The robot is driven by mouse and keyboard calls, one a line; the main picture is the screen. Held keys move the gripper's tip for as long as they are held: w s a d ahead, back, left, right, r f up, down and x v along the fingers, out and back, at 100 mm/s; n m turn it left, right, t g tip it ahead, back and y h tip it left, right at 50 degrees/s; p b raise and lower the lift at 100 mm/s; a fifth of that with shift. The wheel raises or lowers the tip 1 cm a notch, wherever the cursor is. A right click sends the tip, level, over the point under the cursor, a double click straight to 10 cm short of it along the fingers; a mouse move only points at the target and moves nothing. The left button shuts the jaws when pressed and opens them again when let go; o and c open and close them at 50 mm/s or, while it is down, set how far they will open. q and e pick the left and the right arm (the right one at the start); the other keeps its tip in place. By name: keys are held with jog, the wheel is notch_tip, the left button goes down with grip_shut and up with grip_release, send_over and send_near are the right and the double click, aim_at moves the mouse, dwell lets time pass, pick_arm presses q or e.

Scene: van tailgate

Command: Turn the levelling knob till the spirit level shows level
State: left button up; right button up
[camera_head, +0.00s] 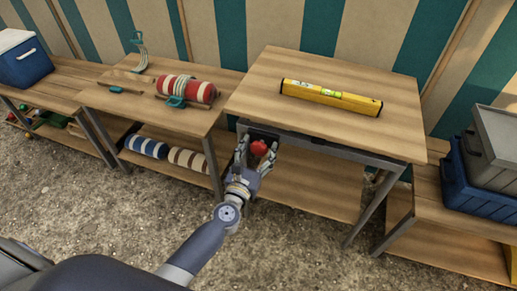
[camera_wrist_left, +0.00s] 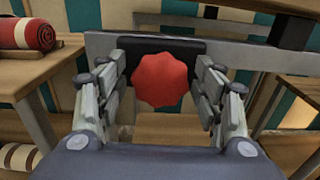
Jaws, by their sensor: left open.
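The levelling knob (camera_head: 259,148) is red and sits under the front edge of the tilted table top at its left side. In the left wrist view the red knob (camera_wrist_left: 160,79) has a lobed rim and stands before a dark plate. My left gripper (camera_head: 257,154) is open, with one finger on each side of the knob; gaps show between the fingers and the knob in the left wrist view (camera_wrist_left: 163,90). The yellow spirit level (camera_head: 331,97) lies on the table top (camera_head: 375,140); its bubble is too small to read. My right gripper is not in view.
A table on the left (camera_head: 130,105) carries a red striped roll (camera_head: 187,89) and a teal-handled tool (camera_head: 140,50). Rolled blankets lie on its lower shelf. Blue and grey crates (camera_head: 490,150) stand at the right. A blue cooler (camera_head: 22,60) stands at far left.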

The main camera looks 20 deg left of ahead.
pick_arm(q)
jog(key=c, duration=1)
jog(key=shift+c, duration=0.2)
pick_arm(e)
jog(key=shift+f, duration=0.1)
pick_arm(q)
jog(key=shift+m, duration=0.7)
jog(key=m+p, duration=0.3)
jog(key=m, duration=0.4)
jog(key=shift+r+m, duration=0.15)
jog(key=shift+m, duration=0.25)
jog(key=m+p, duration=0.3)
jog(key=m, duration=0.4)
jog(key=shift+a, duration=0.1)
jog(key=shift+m, duration=0.9)
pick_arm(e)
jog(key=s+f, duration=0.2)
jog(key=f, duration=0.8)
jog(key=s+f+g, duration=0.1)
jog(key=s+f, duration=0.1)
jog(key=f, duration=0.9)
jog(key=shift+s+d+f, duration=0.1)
